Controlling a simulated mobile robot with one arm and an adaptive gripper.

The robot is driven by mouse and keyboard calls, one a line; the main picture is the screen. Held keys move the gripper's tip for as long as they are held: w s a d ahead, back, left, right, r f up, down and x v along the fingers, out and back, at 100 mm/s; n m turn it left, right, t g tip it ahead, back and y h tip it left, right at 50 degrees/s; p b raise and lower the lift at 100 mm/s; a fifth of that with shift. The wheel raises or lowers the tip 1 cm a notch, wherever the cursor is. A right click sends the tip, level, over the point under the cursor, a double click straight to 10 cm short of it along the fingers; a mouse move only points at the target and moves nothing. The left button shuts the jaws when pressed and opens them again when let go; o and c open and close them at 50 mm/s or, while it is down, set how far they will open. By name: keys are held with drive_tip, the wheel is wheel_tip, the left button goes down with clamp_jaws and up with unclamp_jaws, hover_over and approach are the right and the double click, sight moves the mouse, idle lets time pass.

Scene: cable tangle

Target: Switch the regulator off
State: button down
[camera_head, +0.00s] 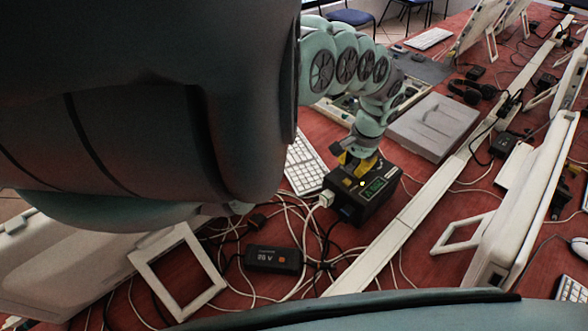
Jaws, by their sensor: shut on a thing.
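The regulator is likely the black box (372,203) with a green lit display, standing on the red table in the middle of the head view. A small bright spot shows on its top beside the display. My gripper (357,167) comes down from above onto the back left part of this box. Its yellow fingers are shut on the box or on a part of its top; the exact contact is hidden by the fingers. A white plug (327,198) sits at the box's left side.
A black power brick (272,259) marked with a voltage lies among tangled white and black cables in front left. A white keyboard (304,163) lies behind left, a grey flat case (433,127) behind right. A pale cable channel (400,226) runs along the right side. Monitors stand at right.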

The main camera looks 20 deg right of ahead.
drive_tip(key=shift+w+a+f+g+h+b, duration=0.2)
drive_tip(key=shift+w+g+h+b, duration=0.15)
drive_tip(key=shift+g, duration=0.25)
drive_tip(key=shift+w+f+g+h+b, duration=0.15)
drive_tip(key=shift+g+h+b, duration=0.2)
drive_tip(key=shift+g+b, duration=0.5)
drive_tip(key=shift+b, duration=0.6)
drive_tip(key=shift+r+g, duration=0.25)
drive_tip(key=c, duration=1)
unclamp_jaws()
drive_tip(key=shift+s+d, duration=0.15)
drive_tip(key=shift+s, duration=0.1)
drive_tip(key=shift+o, duration=1.1)
drive_tip(key=shift+w, duration=0.1)
drive_tip(key=shift+r, duration=0.1)
